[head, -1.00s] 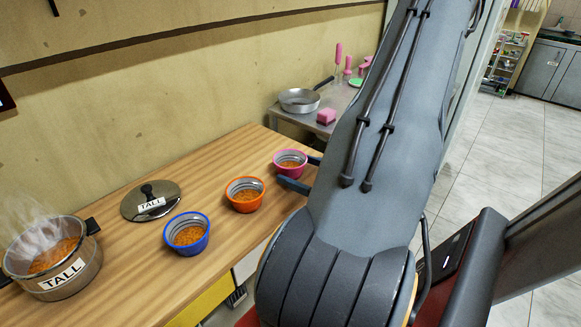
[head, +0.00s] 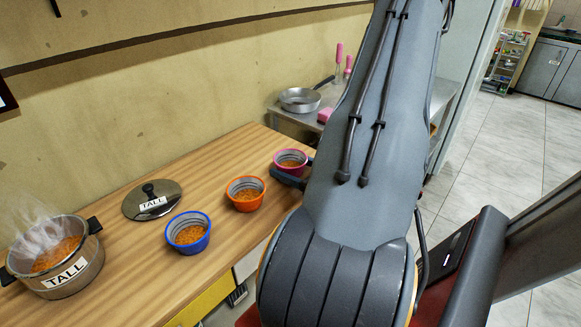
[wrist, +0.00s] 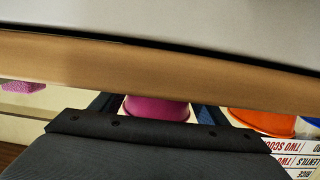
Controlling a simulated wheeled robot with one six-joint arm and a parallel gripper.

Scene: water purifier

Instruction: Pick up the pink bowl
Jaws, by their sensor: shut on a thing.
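The pink bowl (head: 290,164) is at the far right end of the wooden table in the head view, upright, with orange-brown food inside. In the wrist view its pink side (wrist: 157,108) shows between the two dark fingers. My gripper (head: 299,170) is shut on the bowl, one finger on the near side and a fingertip at the far side. The bowl appears at table level; I cannot tell whether it is clear of the surface. My arm hides part of the area to its right.
An orange bowl (head: 245,193) and a blue bowl (head: 188,233) stand to the left on the wooden table (head: 130,258). A lid (head: 152,200) and a steaming pot (head: 63,262) are further left. A pan (head: 300,100) sits on the counter behind.

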